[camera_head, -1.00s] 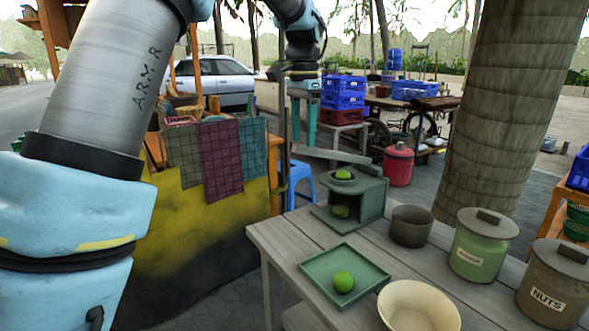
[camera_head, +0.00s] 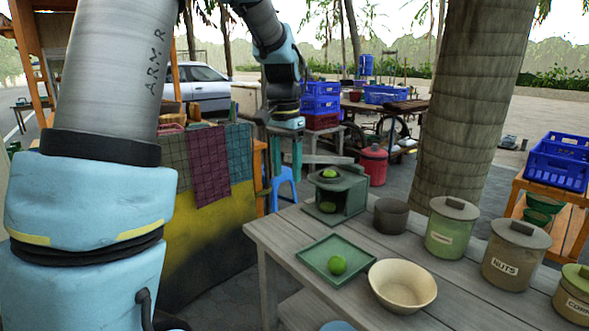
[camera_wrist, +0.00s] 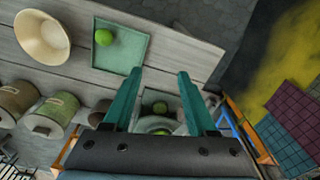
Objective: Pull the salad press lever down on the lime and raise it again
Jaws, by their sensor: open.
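The dark green salad press (camera_head: 352,199) stands at the back left of the grey table. One lime (camera_head: 329,173) sits in its upper ring and another green lime shape (camera_head: 327,207) shows lower, inside the frame. A grey bar (camera_head: 322,159) at the top of the press looks like the lever; it is partly hard to make out. My gripper (camera_head: 287,170), with teal fingers, is open and empty, above and left of the press. In the wrist view my gripper (camera_wrist: 159,74) has the press (camera_wrist: 158,124) between its spread fingers, and both limes show there, farther away.
A green tray (camera_head: 312,254) with a lime (camera_head: 338,265) lies in front of the press. A cream bowl (camera_head: 402,285), a dark cup (camera_head: 390,215) and lidded jars (camera_head: 452,228) stand to the right. A cloth-draped yellow stall (camera_head: 215,240) is at left.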

